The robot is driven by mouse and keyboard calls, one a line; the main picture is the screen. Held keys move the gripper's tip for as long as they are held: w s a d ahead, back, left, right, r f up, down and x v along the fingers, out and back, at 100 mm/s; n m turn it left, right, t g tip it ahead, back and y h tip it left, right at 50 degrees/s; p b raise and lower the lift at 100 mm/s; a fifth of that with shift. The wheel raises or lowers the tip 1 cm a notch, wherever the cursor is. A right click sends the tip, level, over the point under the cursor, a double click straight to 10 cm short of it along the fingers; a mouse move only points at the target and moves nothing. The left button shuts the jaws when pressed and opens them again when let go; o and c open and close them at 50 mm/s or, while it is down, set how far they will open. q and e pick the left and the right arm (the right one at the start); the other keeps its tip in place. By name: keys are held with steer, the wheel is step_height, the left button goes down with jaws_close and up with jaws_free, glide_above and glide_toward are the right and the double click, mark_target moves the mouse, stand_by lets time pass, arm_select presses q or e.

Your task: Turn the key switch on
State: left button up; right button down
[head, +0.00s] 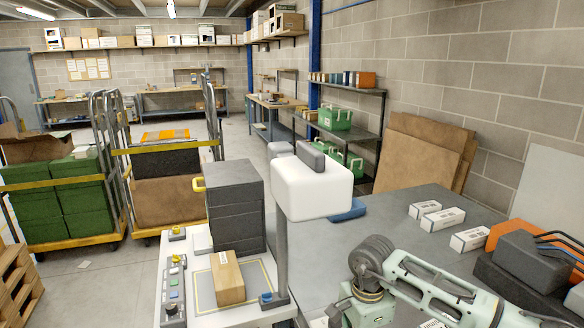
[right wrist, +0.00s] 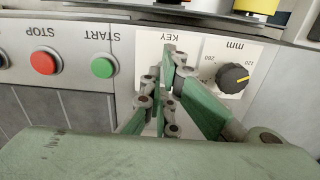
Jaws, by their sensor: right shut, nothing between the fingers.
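In the right wrist view, where the lettering is upside down, a pale plate marked KEY (right wrist: 187,43) sits between the green START button (right wrist: 103,67) and the black mm dial (right wrist: 233,78). My right gripper (right wrist: 172,58) is shut and empty, its green fingers pointing at this plate. The fingers cover the area under the KEY lettering, so the key switch itself is hidden and its position cannot be told. I cannot tell whether the fingertips touch it. In the head view my right arm reaches in from the lower right, with its gripper not visible. My left gripper is in neither view.
The red STOP button (right wrist: 43,62) is left of START. In the head view, a cardboard box (head: 228,280) and a dark grey stack (head: 236,208) stand on a white bench, near a post with a white head (head: 312,187). Small white boxes (head: 442,219) lie on the grey table (head: 385,222).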

step_height(320, 180, down, 6)
steer(key=b, duration=0.3)
steer(key=shift+r, duration=0.15)
steer(key=shift+f+b, duration=0.5)
steer(key=shift+f, duration=0.1)
steer(key=shift+s, duration=0.15)
